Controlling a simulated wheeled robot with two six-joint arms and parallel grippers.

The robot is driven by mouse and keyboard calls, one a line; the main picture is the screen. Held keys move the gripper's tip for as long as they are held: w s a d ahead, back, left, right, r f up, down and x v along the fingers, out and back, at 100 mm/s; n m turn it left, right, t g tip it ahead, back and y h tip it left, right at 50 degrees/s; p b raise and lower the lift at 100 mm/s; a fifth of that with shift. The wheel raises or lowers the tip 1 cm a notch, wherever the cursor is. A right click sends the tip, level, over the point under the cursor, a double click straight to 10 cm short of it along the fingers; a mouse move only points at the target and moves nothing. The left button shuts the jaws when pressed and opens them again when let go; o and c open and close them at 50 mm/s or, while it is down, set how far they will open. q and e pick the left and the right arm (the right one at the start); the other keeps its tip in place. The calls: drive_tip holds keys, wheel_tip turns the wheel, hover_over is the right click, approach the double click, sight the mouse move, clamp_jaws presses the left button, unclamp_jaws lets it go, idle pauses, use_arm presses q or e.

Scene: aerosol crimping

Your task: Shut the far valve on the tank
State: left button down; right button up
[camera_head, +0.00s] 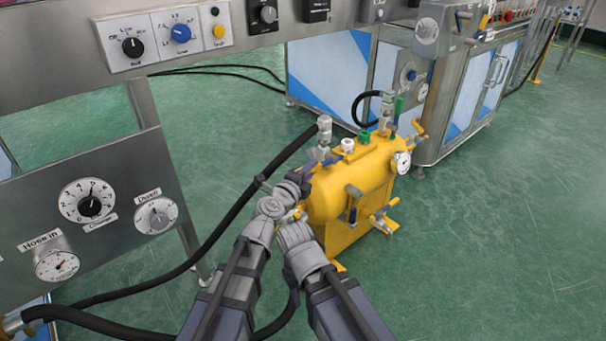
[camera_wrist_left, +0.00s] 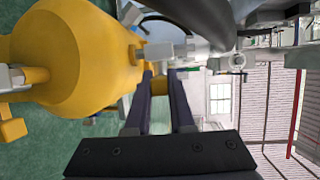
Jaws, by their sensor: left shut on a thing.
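The yellow tank (camera_head: 368,178) stands on the floor, and its rounded end shows in the left wrist view (camera_wrist_left: 72,55). One upright valve (camera_head: 323,140) with a black hose is at the tank's left end. Another upright valve (camera_head: 386,112), with a green lever (camera_head: 398,108) standing up beside it, is at the back right end. My left gripper (camera_head: 320,164) is at the left-end valve, its fingers (camera_wrist_left: 161,78) close together on a small part there, seemingly the valve's handle, mostly hidden. My right arm reaches to the tank's near left side; its fingers cannot be made out.
A pressure gauge (camera_head: 402,162) and small blue-handled taps (camera_head: 380,220) stick out from the tank's right and front. The black hose (camera_head: 235,212) runs left past the control panel (camera_head: 105,215). A steel cabinet (camera_head: 455,90) stands behind; the floor at right is clear.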

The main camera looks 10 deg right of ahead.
idle(0.4)
use_arm(q)
drive_tip(key=c, duration=0.8)
unclamp_jaws()
drive_tip(key=shift+s, duration=0.1)
drive_tip(key=v, duration=0.7)
drive_tip(key=shift+s+a+p, duration=0.25)
drive_tip(key=shift+p, duration=0.15)
drive_tip(key=shift+c, duration=0.2)
